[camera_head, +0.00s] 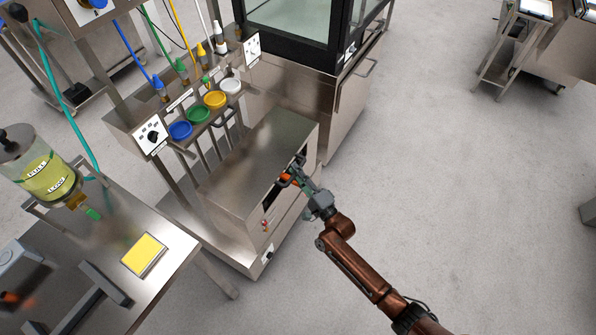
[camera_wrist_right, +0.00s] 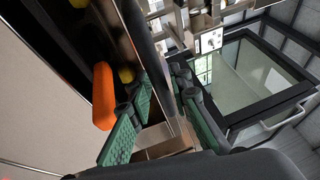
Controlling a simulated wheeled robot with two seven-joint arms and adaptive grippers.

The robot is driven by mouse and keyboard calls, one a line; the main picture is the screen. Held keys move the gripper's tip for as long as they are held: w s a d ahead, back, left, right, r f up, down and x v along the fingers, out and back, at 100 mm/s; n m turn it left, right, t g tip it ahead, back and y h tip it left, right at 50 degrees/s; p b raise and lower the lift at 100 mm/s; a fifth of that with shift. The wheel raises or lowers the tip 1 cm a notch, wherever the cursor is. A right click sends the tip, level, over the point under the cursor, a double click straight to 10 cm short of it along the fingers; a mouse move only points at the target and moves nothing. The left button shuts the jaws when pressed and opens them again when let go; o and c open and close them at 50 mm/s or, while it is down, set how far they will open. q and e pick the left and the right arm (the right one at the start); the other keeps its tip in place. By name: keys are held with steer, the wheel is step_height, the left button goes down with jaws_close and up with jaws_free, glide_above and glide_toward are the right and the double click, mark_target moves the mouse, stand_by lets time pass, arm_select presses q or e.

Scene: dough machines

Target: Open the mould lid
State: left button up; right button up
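The mould is a stainless steel box (camera_head: 250,165) on the dough machine, with a dark slot open along its front right side. I cannot tell the lid's exact outline from the body. My right gripper (camera_head: 293,178) is at the upper end of that slot, close to a dark bar at the edge. In the right wrist view, its green-padded fingers (camera_wrist_right: 165,108) stand apart, with a metal edge (camera_wrist_right: 152,62) running between them. Contact is unclear. An orange rounded piece (camera_wrist_right: 103,95) lies beside the left finger, in front of the dark opening. My left gripper is not in view.
Blue, green, yellow and white cups (camera_head: 205,108) sit on a rack behind the box. A steel table (camera_head: 170,245) with a yellow tray (camera_head: 144,255) stands at left. A glass-topped cabinet (camera_head: 345,100) is behind.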

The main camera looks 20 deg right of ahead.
jaws_close()
